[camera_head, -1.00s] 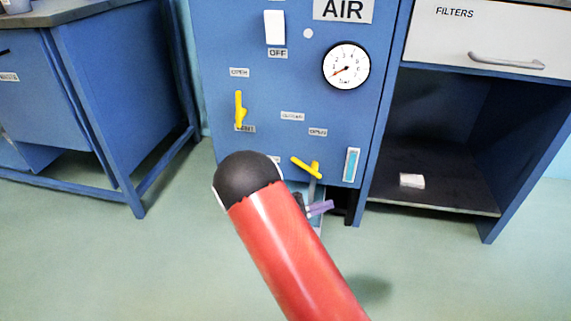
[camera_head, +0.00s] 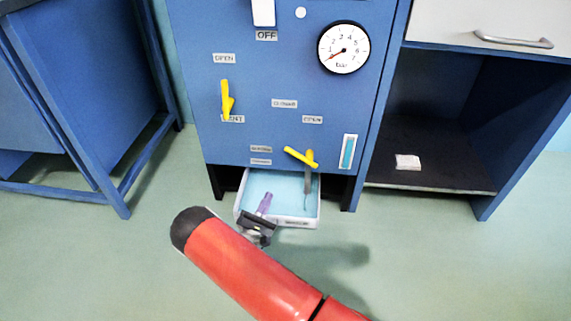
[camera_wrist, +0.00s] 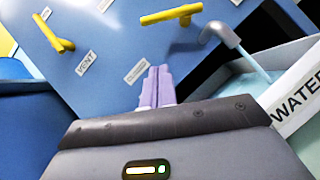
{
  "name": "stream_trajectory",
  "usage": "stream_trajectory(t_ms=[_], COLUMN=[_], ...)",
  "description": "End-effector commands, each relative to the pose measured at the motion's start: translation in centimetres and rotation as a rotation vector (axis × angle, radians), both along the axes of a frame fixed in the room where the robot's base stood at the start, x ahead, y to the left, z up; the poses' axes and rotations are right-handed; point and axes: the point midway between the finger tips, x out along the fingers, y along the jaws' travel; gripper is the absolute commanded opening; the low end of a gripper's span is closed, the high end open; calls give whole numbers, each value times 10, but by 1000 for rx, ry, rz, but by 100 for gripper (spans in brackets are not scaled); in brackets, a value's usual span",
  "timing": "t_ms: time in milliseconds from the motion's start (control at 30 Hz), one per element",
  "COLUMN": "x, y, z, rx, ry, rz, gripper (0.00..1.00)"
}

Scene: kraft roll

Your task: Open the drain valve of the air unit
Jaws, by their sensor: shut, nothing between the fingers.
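The lower yellow handle (camera_head: 302,157) lies slanted on the front of the blue air unit (camera_head: 205,90), above a grey spout (camera_head: 308,184). In the wrist view the handle (camera_wrist: 172,14) is at the top, left of the spout (camera_wrist: 222,33). A pale blue streak (camera_wrist: 258,68) runs from the spout's mouth into the white tray labelled WATER (camera_wrist: 291,104). My gripper (camera_head: 265,199) is shut and empty, its purple fingers over the tray's left part, below and left of the handle and apart from it. Its fingers also show in the wrist view (camera_wrist: 158,75).
A second yellow handle (camera_head: 226,99) stands upright at left, above a VENT label. The gauge (camera_head: 343,48) needle points low. A switch (camera_head: 263,12) sits above an OFF label. An open shelf (camera_head: 425,150) is at right, a blue bench (camera_head: 85,90) at left. The floor before is clear.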

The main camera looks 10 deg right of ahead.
Motion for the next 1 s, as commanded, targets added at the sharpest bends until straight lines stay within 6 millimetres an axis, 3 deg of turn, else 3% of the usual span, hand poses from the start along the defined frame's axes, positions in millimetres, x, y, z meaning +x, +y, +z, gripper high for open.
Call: stream_trajectory(t_ms=[267, 667, 800, 1000], x=[15, 72, 70, 70], y=[-13, -59, -70, -78], z=[10, 48, 67, 78], rx=[2, 2, 1, 2], ry=[-2, -2, 0, 0], rz=[-5, -6, -4, -3], gripper=[0, 0, 0, 0])
